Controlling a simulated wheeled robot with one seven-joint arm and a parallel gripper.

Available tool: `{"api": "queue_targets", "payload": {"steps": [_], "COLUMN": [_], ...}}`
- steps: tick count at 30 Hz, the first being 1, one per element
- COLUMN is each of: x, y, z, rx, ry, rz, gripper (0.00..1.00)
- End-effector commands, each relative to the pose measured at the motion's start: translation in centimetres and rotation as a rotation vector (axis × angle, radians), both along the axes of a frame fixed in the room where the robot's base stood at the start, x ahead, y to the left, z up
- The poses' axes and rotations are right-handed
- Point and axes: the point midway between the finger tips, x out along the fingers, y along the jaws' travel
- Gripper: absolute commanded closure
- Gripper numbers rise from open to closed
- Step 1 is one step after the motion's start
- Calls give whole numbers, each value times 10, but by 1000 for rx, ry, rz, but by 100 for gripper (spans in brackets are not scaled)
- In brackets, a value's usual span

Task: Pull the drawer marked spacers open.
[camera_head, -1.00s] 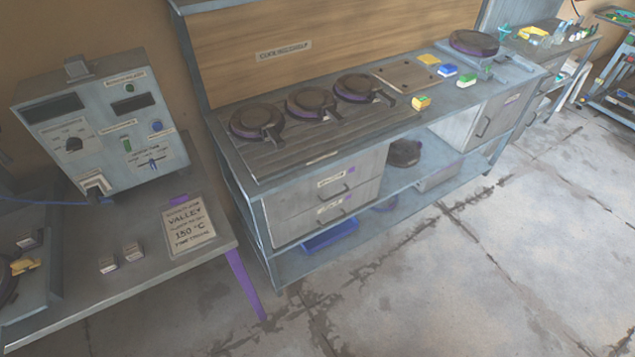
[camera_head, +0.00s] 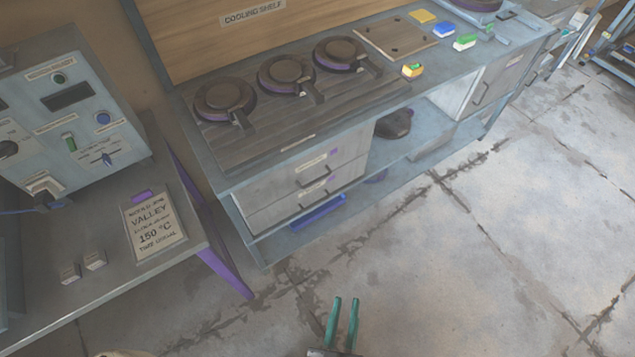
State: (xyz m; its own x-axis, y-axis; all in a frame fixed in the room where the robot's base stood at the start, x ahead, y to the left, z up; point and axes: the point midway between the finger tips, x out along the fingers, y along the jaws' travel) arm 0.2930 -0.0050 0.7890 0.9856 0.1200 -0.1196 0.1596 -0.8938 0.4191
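Two stacked grey drawers sit under the left part of the bench: an upper drawer (camera_head: 290,183) and a lower drawer (camera_head: 283,208). Each has a dark bar handle and a small label with a purple mark. The labels are too small to read, so I cannot tell which says spacers. Both drawers look shut. My gripper (camera_head: 344,302) shows at the bottom edge, with two teal fingers apart and nothing between them. It is over the floor, in front of the drawers and well apart from them.
Round dark pans with handles (camera_head: 287,75) stand on the bench top (camera_head: 205,150). A side table (camera_head: 90,300) with a control box (camera_head: 75,110) and a sign (camera_head: 154,226) is at left; its purple leg (camera_head: 228,272) is near the drawers. The floor (camera_head: 430,260) in front is clear.

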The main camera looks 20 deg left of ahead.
Motion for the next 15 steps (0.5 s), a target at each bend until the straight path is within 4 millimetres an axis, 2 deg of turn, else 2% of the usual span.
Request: {"api": "queue_targets", "payload": {"steps": [1,6,11,15], "x": [18,73,130,182], "y": [2,14,30,54], "z": [-14,-50,-77,-93], "rx": [-69,-299,-496,-651], "ry": [-33,-146,-257,-357], "rz": [38,142,207,249], "gripper": [72,72,72,72]}}
